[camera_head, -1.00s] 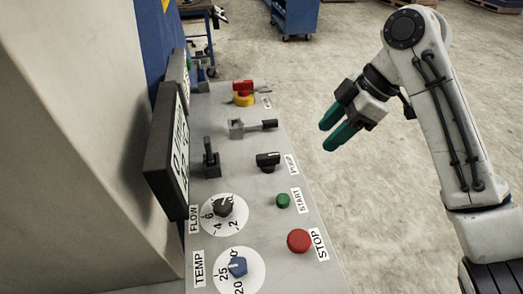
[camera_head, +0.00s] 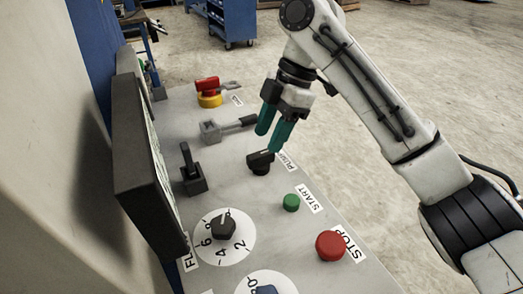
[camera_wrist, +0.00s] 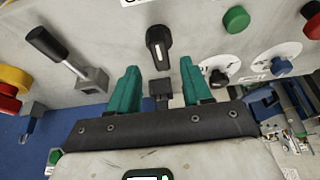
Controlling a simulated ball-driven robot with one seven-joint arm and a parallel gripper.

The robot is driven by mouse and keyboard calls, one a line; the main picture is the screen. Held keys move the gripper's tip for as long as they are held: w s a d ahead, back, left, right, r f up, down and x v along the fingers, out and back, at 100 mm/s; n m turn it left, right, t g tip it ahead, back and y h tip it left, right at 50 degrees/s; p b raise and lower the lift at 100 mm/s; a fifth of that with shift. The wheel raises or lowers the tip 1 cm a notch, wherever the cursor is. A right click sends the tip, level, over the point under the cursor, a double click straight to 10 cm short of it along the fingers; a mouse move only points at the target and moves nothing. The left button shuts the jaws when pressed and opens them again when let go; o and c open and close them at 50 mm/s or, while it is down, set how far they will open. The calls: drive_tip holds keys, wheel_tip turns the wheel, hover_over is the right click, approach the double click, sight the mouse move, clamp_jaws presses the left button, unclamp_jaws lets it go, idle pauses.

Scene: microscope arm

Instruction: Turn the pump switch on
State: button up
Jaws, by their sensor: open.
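The pump switch is a small black rotary knob (camera_head: 261,162) on the grey panel, beside the label reading PUMP. In the wrist view the knob (camera_wrist: 158,46) shows a white line along its top and lies ahead, centred between the fingers. My gripper (camera_head: 270,141) has green fingers and reaches down over the panel just behind the knob in the head view. In the wrist view my gripper (camera_wrist: 159,68) is open, with nothing between its fingertips. The gap to the knob is small; I cannot tell whether a finger touches it.
Near it are a black upright lever (camera_head: 192,170), a grey lever with black handle (camera_head: 228,128), a red-yellow knob (camera_head: 208,93), a green START button (camera_head: 291,202), a red STOP button (camera_head: 331,245) and the flow dial (camera_head: 224,229). A dark display (camera_head: 145,165) juts out at left.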

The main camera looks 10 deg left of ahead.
sight(262, 153)
drive_tip(key=shift+x, duration=2.35)
clamp_jaws()
